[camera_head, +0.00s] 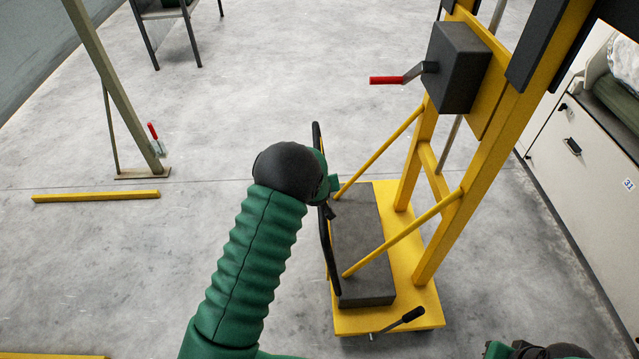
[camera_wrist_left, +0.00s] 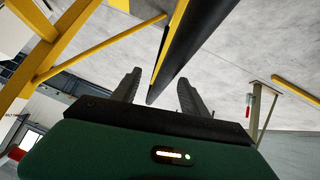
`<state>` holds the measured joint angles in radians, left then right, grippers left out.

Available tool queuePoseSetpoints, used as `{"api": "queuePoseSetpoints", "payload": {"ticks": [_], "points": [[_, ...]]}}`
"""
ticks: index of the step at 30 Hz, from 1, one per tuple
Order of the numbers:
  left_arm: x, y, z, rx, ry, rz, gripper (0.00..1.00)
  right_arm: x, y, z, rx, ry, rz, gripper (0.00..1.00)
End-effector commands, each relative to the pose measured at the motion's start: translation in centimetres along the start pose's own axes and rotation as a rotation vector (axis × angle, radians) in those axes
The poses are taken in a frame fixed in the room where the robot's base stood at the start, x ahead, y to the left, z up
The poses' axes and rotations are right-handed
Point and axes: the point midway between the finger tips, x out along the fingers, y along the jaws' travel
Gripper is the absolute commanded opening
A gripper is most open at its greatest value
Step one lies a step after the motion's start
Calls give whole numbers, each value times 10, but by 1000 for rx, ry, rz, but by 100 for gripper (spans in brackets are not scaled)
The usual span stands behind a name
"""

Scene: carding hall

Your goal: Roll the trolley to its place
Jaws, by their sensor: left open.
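The trolley has a yellow base (camera_head: 420,300) with a dark block (camera_head: 362,245) on it, a tall yellow frame (camera_head: 485,165) and a black push bar (camera_head: 327,245) on its left side. My left gripper (camera_head: 328,190) is at the upper part of the push bar, mostly hidden behind my own wrist. In the left wrist view my left gripper (camera_wrist_left: 159,76) is open, with the black bar (camera_wrist_left: 192,45) running between and beyond its fingers. I cannot tell whether they touch it. Only a bit of my right arm shows at the bottom right; its gripper is out of view.
A yellow floor strip (camera_head: 95,196) lies at the left, another (camera_head: 55,356) at the bottom left. A post (camera_head: 115,85) with a red-handled lever stands behind. A pale cabinet (camera_head: 585,165) stands right of the trolley. The concrete floor left of the trolley is mostly clear.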

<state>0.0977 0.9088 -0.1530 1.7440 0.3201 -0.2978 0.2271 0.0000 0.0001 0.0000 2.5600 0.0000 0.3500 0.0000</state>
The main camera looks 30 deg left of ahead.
Motion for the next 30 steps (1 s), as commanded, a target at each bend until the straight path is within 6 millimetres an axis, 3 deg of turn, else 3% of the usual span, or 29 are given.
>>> {"api": "queuePoseSetpoints", "payload": {"ticks": [6, 13, 18, 30], "points": [[-58, 1, -2, -1, 0, 1, 52, -10, 0, -2, 0, 0, 0, 0], [-102, 0, 0, 1, -1, 0, 52, -16, 0, -4, 0, 0, 0, 0], [-113, 0, 1, -1, -2, -2, 52, -17, 0, -4, 0, 0, 0, 0], [-113, -1, 1, -1, -2, -2, 52, -17, 0, -4, 0, 0, 0, 0]]}}
